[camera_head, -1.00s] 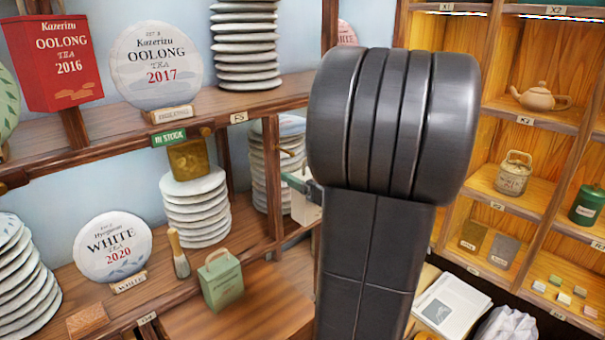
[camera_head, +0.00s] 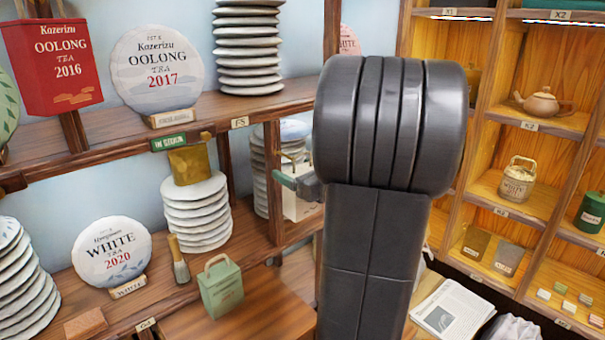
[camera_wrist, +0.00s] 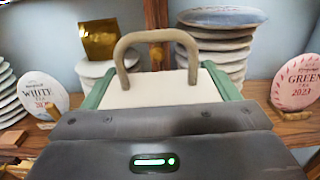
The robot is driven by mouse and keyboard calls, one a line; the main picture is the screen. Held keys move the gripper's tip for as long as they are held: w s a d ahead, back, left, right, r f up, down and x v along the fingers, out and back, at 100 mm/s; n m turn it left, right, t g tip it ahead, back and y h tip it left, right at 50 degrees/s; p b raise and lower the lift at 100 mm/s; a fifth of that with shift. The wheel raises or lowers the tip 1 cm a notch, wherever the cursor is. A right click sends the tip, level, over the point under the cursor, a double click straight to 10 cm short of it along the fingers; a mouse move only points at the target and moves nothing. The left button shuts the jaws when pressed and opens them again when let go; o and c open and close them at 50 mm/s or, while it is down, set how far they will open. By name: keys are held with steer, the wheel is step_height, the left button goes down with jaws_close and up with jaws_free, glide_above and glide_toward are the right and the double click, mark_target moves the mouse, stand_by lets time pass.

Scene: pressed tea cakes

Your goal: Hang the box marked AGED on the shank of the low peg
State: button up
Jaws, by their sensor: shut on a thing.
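My gripper (camera_wrist: 160,92) has green fingers and is shut on a pale box (camera_wrist: 160,88) with a beige loop handle standing up. In the head view the box (camera_head: 301,207) shows partly beside my arm, in front of the shelf post, with one green finger (camera_head: 285,181) at its top. My arm covers the rest. I cannot read a mark on the box. A small brass-coloured piece (camera_wrist: 157,54) on the post, just behind the handle in the wrist view, may be the low peg. The handle and piece overlap there; I cannot tell whether they touch.
A gold box (camera_head: 190,166) hangs by the IN STOCK sign (camera_head: 174,141). A green handled box (camera_head: 221,288) stands on the lower wood surface. Stacks of tea cakes (camera_head: 197,212) and a WHITE 2020 disc (camera_head: 112,250) line the shelf. Wooden cubbies (camera_head: 530,125) stand at right.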

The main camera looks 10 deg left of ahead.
mark_target(278, 166)
steer(key=shift+x, duration=2.05)
steer(key=shift+w+a+f+b, duration=0.4)
steer(key=shift+a+f+b, duration=0.2)
steer(key=shift+f, duration=0.1)
steer(key=o, duration=1)
steer(key=shift+c, duration=0.2)
steer(key=shift+d, duration=0.15)
steer(key=b+v, duration=0.3)
steer(key=v, duration=1)
steer(key=shift+s+d, duration=0.25)
